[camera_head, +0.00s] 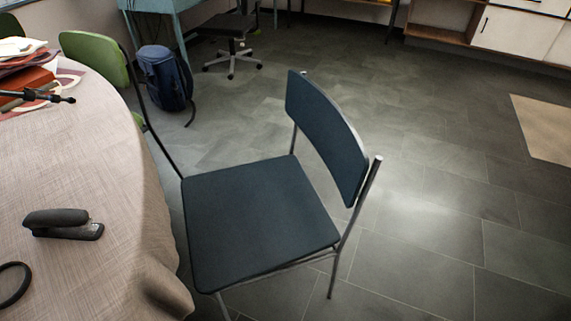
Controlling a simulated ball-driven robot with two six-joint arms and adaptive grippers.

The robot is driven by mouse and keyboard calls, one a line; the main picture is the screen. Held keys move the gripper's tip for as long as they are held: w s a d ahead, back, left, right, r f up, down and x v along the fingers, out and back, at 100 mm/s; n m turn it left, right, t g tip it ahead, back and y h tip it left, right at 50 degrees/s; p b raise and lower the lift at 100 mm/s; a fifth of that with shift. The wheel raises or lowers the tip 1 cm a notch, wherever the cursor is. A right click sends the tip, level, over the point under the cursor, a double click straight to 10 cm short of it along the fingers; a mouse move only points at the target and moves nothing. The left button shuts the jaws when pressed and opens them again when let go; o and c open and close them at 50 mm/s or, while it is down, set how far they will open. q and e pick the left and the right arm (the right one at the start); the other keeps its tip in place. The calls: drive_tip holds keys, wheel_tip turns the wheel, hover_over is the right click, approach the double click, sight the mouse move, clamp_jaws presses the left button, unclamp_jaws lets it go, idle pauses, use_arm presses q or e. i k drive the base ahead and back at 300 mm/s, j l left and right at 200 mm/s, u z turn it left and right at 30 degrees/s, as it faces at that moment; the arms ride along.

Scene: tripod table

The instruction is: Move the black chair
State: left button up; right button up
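The black chair (255,218) stands upright on the tiled floor in the middle of the head view. It has a dark blue-black seat, a curved backrest (327,135) and a thin metal frame. Its backrest is on the right side, away from the table, and its seat's left edge is close beside the tablecloth. Parts of its legs are hidden under the seat. Neither of my grippers shows in this view.
A cloth-covered table (75,185) fills the left, with a black stapler (63,223) on it. A green chair (95,58), a blue backpack (165,78) and a wheeled chair (231,40) stand farther back. The floor right of the black chair is clear up to a beige mat (548,128).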

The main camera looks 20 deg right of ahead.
sight(245, 223)
drive_tip(key=z, duration=0.5)
drive_tip(key=u, duration=0.3)
drive_tip(key=l+u, duration=0.25)
drive_tip(key=u, duration=0.25)
drive_tip(key=l+u, duration=0.3)
drive_tip(key=u, duration=0.15)
drive_tip(key=l+u, duration=0.25)
drive_tip(key=u, duration=0.25)
drive_tip(key=l+u, duration=0.3)
drive_tip(key=u, duration=0.2)
drive_tip(key=k+l+u, duration=0.45)
drive_tip(key=l, duration=0.35)
drive_tip(key=k+l+u, duration=0.4)
drive_tip(key=k+l, duration=0.75)
drive_tip(key=k, duration=0.15)
drive_tip(key=k+l, duration=0.45)
drive_tip(key=k, duration=0.15)
